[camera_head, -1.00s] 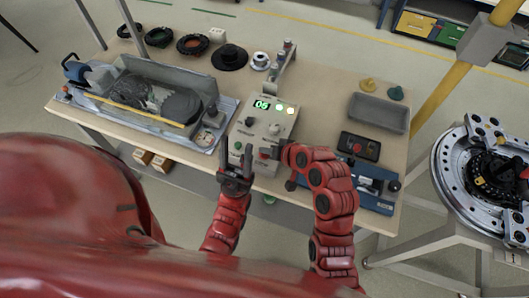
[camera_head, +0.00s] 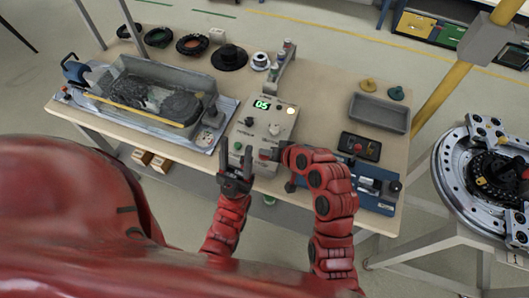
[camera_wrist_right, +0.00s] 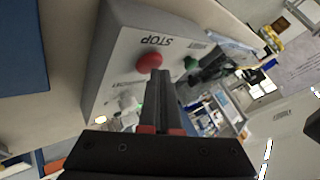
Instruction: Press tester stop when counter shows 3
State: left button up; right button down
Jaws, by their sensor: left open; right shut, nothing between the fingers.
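The tester (camera_head: 262,128) is a light grey box in the middle of the bench. Its green counter (camera_head: 262,105) reads 05, and a whitish lamp (camera_head: 290,111) glows on its panel. The red stop button (camera_wrist_right: 149,63), under the word STOP, shows in the right wrist view. My right gripper (camera_wrist_right: 157,75) is shut and empty, its tips right at the button; I cannot tell whether they touch. In the head view the right gripper (camera_head: 273,153) is at the tester's front. My left gripper (camera_head: 234,166) is open and empty before the tester's lower left.
A clear-walled trough (camera_head: 150,95) stands left of the tester. A blue fixture (camera_head: 370,188) and black control box (camera_head: 358,146) are to the right, with a grey tray (camera_head: 378,113) behind. Dark rings (camera_head: 193,44) lie at the back. A round ring fixture (camera_head: 485,170) stands far right.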

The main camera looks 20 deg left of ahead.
aim_at(267, 157)
dwell(0.5)
jog(key=shift+r+p, duration=0.3)
jog(key=shift+r, duration=0.55)
jog(key=shift+r, duration=0.1)
jog(key=shift+r+p, duration=0.95)
jog(key=shift+r, duration=1.5)
